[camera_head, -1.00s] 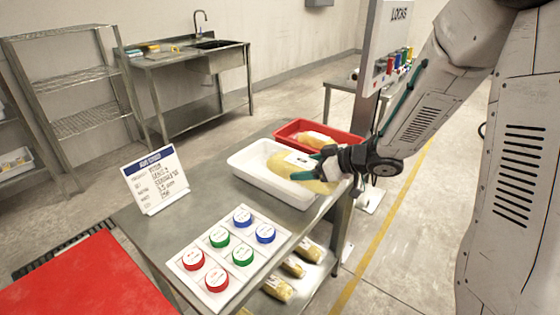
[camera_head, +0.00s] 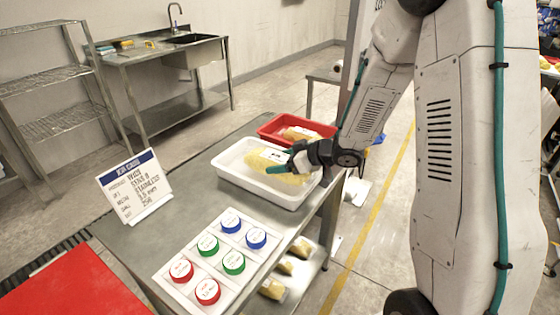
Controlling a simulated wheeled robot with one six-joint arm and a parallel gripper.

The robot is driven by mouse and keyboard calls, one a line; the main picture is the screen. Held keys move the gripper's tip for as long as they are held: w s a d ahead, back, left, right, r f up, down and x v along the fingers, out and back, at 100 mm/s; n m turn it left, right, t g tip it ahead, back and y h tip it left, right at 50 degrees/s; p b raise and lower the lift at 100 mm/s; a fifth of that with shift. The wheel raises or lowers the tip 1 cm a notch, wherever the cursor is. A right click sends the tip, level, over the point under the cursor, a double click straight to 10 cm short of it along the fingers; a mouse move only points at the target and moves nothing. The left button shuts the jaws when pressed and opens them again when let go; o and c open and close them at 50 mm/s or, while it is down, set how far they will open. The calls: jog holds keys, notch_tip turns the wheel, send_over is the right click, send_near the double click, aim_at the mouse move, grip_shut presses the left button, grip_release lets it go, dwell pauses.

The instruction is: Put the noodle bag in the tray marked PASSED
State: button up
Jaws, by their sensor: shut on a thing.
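A yellow noodle bag (camera_head: 266,162) with a pale label is in or just over the white tray (camera_head: 236,175) on the steel table. My gripper (camera_head: 289,164) is at the right end of the bag, shut on it. The fingers and the arm's wrist hide that end of the bag. I cannot tell whether the bag touches the tray floor. A red tray (camera_head: 275,126) stands behind the white one, with another yellow bag (camera_head: 300,134) in it. No PASSED marking is readable on either tray.
A board with red, green and blue round pieces (camera_head: 219,257) lies at the table's front. A printed sign (camera_head: 135,188) stands at the left. Several bags (camera_head: 284,268) lie on the lower shelf. A red surface (camera_head: 70,285) is at the lower left.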

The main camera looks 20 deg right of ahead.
jog(key=shift+f, duration=0.15)
jog(key=o, duration=1.5)
jog(key=shift+c, duration=0.2)
